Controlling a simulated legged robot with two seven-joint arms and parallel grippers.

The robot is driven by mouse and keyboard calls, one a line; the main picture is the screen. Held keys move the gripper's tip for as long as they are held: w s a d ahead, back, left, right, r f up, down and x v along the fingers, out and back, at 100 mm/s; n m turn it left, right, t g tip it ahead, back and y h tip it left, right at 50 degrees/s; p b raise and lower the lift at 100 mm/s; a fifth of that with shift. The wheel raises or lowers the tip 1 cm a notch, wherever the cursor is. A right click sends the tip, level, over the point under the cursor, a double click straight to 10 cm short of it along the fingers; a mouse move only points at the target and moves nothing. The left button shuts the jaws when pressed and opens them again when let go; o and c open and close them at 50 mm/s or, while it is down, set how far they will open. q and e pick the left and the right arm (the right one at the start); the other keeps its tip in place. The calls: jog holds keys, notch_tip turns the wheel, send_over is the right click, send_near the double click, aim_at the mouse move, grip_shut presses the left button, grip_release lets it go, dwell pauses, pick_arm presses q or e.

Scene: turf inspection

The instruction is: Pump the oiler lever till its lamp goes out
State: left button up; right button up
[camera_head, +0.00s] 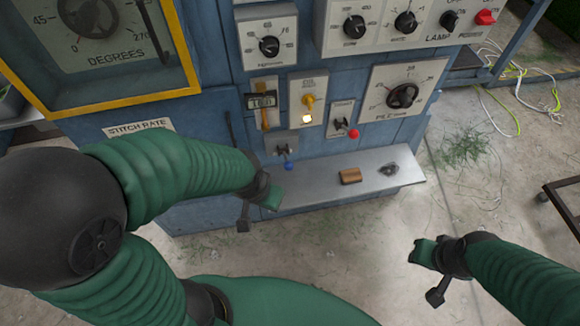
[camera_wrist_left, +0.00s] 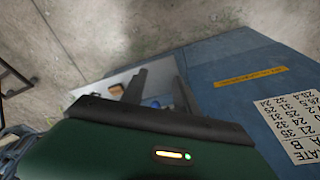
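The oiler panel (camera_head: 308,88) is a pale plate on the blue machine's front. Its yellow lever (camera_head: 309,101) stands out from the plate, and the lamp (camera_head: 306,118) below it glows. My left gripper (camera_head: 271,200) is below and left of the lever, near the shelf's left end, apart from the lever. In the left wrist view its two dark fingers (camera_wrist_left: 158,82) are spread with nothing between them. My right gripper (camera_head: 421,252) is over the floor to the right of the shelf. Its fingers are too unclear to tell open from shut.
A metal shelf (camera_head: 330,186) juts from the machine's foot, with a brown block (camera_head: 350,176) and a small dark part (camera_head: 388,169) on it. A blue-knobbed lever (camera_head: 288,165) and a red-knobbed one (camera_head: 353,134) stick out nearby. Cables (camera_head: 510,100) lie on the right.

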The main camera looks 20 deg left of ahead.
pick_arm(q)
grip_shut()
dwell(1.7)
